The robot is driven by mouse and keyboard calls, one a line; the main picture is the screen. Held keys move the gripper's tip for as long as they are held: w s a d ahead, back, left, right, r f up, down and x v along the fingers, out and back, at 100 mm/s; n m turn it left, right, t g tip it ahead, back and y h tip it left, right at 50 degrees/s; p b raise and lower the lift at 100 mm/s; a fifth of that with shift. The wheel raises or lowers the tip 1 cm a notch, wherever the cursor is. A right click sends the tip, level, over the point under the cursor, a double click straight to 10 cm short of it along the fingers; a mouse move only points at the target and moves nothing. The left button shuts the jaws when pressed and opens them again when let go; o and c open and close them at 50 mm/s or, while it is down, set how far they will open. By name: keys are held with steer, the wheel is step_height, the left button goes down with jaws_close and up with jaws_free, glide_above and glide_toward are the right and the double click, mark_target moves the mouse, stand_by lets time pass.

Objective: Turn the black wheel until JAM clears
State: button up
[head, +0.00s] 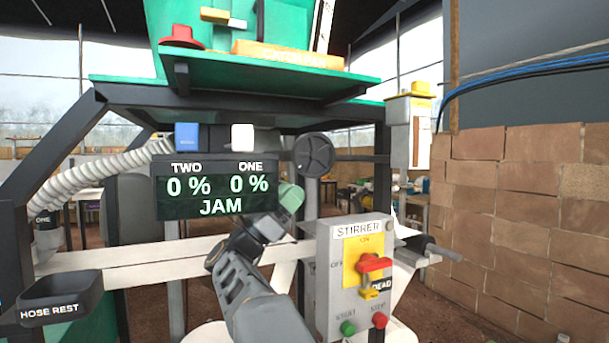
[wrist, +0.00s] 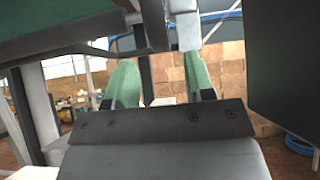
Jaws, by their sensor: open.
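The display (head: 213,208) reads TWO 0 %, ONE 0 % and JAM. My gripper (head: 291,198), with green fingers, is below and slightly left of the wheel in the head view, apart from it in the picture. In the wrist view my gripper (wrist: 162,78) shows its two green fingers spread, with nothing between them. A dark upright part stands beyond the fingers there; I cannot tell whether it is the wheel.
A grey STIRRER box (head: 350,270) with a red switch handle (head: 372,263) stands right of my arm. Blue (head: 187,137) and white (head: 242,137) blocks sit above the display. The HOSE REST tray (head: 60,292) is at left. A dark panel (wrist: 284,70) fills the wrist view's right side.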

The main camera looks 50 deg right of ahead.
mark_target(311, 155)
steer(key=shift+p+x, duration=0.3)
steer(key=shift+x, duration=2.4)
steer(key=shift+c, duration=0.3)
